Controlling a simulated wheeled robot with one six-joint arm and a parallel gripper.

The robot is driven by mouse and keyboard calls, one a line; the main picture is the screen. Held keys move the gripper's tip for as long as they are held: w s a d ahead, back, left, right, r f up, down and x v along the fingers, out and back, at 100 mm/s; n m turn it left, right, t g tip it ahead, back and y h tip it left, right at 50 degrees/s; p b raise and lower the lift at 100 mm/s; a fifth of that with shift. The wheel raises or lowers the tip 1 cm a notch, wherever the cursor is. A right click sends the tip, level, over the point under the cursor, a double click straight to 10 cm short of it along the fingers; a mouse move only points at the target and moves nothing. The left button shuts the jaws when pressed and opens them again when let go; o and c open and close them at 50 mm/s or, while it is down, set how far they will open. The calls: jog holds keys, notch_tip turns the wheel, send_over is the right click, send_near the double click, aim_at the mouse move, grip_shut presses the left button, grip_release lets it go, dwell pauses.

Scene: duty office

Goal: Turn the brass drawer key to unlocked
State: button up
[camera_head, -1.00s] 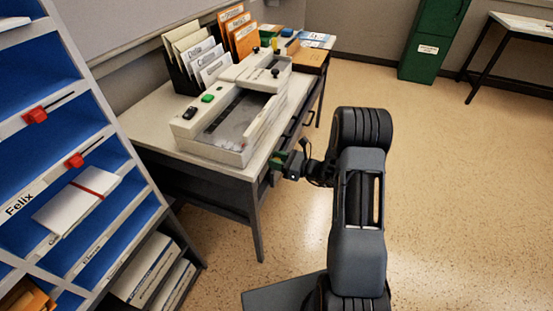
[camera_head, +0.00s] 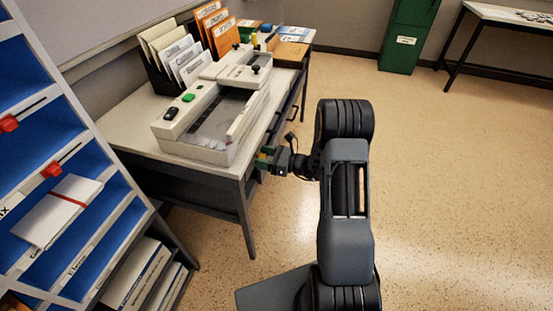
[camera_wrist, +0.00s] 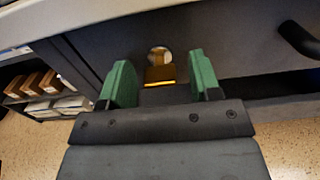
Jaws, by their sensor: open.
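The brass drawer key (camera_wrist: 160,75) sits in a round silver lock (camera_wrist: 159,56) on the dark drawer front. Its flat bow looks level in the wrist view. My gripper (camera_wrist: 162,80) is open, with one green finger on each side of the key and a gap between each finger and the key. In the head view my gripper (camera_head: 266,158) is at the desk's front edge, below the white machine, and the key is hidden there.
A dark drawer handle (camera_wrist: 300,40) is right of the lock. The desk (camera_head: 125,112) carries a white machine (camera_head: 180,135) and folder racks. A blue pigeonhole shelf (camera_head: 75,135) stands at left.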

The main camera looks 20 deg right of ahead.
jog(key=p+v, duration=0.1)
jog(key=v, duration=1.2)
jog(key=shift+s+d+f, duration=0.1)
jog(key=s+a+f+n+g, duration=0.2)
jog(key=s+f+n+g, duration=0.1)
jog(key=s+n+g, duration=0.15)
jog(key=s+a+r+n+g+h+p, duration=0.3)
jog(key=s+r+n+g+h+p, duration=0.2)
jog(key=s+r+n+g, duration=0.2)
jog(key=s+a+r+n+t+h+p, duration=0.2)
jog(key=r+n+p, duration=0.5)
jog(key=r, duration=0.8)
jog(key=s+a+r+n+t+h+p, duration=0.2)
jog(key=a+r+n+h+p, duration=0.2)
jog(key=r, duration=1.1)
jog(key=n+h+p, duration=0.3)
jog(key=shift+r+h+p, duration=0.25)
jog(key=shift+h+p, duration=0.05)
jog(key=shift+p, duration=0.1)
